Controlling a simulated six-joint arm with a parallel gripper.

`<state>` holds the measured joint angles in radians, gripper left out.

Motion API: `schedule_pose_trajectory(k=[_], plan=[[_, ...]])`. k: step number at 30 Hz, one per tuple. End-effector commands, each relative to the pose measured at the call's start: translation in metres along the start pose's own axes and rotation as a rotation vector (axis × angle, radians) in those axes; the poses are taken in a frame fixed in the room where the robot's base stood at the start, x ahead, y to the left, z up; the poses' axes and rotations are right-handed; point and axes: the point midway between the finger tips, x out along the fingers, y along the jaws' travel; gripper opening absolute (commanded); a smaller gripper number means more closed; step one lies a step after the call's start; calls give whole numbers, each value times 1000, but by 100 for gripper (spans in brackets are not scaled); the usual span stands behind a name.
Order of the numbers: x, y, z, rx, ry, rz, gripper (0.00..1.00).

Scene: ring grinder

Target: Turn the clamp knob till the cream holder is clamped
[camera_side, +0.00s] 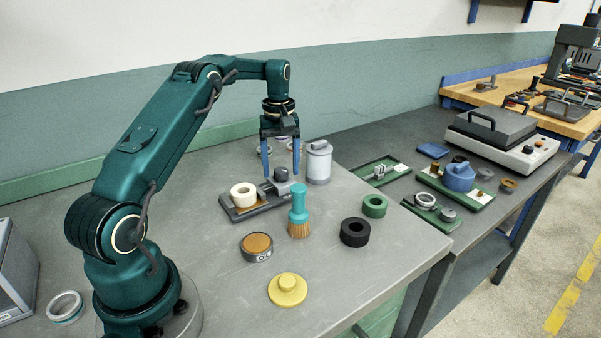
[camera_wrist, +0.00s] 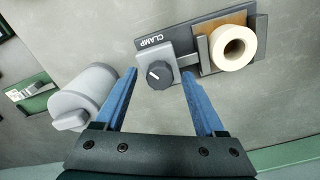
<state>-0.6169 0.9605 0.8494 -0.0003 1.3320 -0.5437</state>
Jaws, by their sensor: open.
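The clamp (camera_side: 232,207) is a dark plate lying on the grey bench, with the word CLAMP on it in the wrist view (camera_wrist: 188,38). The cream holder (camera_side: 243,194) is a ring with a hole, on a brown pad at one end of the plate; it also shows in the wrist view (camera_wrist: 233,48). The dark clamp knob (camera_wrist: 160,74) has a white mark and sits on a grey block at the other end; in the side view (camera_side: 281,174) it is between my fingers. My gripper (camera_side: 281,173) is open with blue fingers, one on each side of the knob and apart from it.
A grey canister (camera_side: 318,162) stands close to my right finger. A teal brush (camera_side: 298,212) stands in front of the clamp. A brown-topped tin (camera_side: 257,246), a black ring (camera_side: 355,232), a green ring (camera_side: 375,206) and a yellow knobbed disc (camera_side: 287,289) lie nearer the front.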

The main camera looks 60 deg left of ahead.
Motion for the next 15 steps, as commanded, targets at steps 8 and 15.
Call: schedule_pose_trajectory(k=[8, 15], plan=[[5, 0, 0, 0, 0, 0, 72], [5, 0, 0, 0, 0, 0, 7]])
